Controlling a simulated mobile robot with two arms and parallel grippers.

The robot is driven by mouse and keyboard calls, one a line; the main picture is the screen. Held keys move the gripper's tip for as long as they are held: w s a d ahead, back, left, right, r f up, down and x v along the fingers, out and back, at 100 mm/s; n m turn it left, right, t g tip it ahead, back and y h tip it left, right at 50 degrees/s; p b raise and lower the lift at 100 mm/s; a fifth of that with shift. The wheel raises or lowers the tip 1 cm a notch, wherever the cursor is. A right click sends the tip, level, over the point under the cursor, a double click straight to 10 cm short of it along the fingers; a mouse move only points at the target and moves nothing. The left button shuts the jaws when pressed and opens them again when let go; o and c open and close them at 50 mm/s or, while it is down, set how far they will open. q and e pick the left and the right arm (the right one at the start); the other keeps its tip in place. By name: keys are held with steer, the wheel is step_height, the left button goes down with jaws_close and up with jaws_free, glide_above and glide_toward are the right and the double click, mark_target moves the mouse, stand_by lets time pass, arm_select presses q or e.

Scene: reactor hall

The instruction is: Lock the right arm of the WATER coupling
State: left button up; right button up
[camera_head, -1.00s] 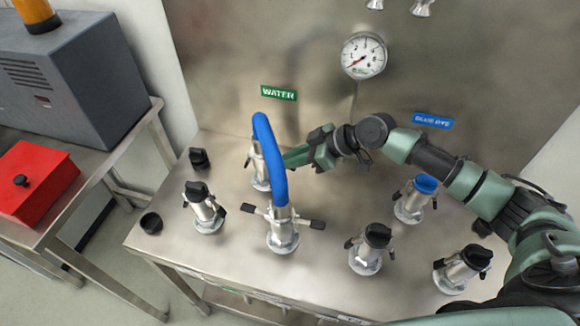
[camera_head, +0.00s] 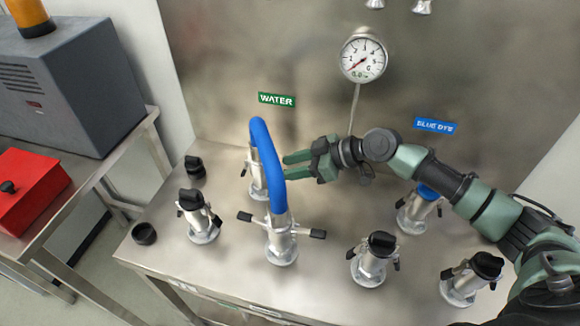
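The green WATER label (camera_head: 277,100) is on the steel back panel. Below it, a blue hose (camera_head: 263,150) arches from a rear metal coupling (camera_head: 256,178) to a front metal coupling (camera_head: 281,246). The front coupling's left arm (camera_head: 245,216) and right arm (camera_head: 317,234) stick out sideways. The rear coupling is partly hidden behind the hose, and the state of its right arm cannot be made out. My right gripper (camera_head: 287,167) points left, just right of the hose near the rear coupling. Its green fingers are parted with nothing visible between them. My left gripper is not in view.
Several black-capped fittings stand on the steel table, including one at left (camera_head: 199,217) and one at right (camera_head: 372,262). A blue-capped fitting (camera_head: 414,213) is partly behind my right arm. A pressure gauge (camera_head: 363,57) and a BLUE DYE label (camera_head: 436,126) are on the panel.

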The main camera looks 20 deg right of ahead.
steer(key=b+v, duration=0.1)
steer(key=v, duration=0.6)
steer(key=shift+s+d+b, duration=0.2)
steer(key=shift+d+b, duration=0.1)
steer(key=shift+b, duration=0.1)
steer(key=shift+r, duration=0.15)
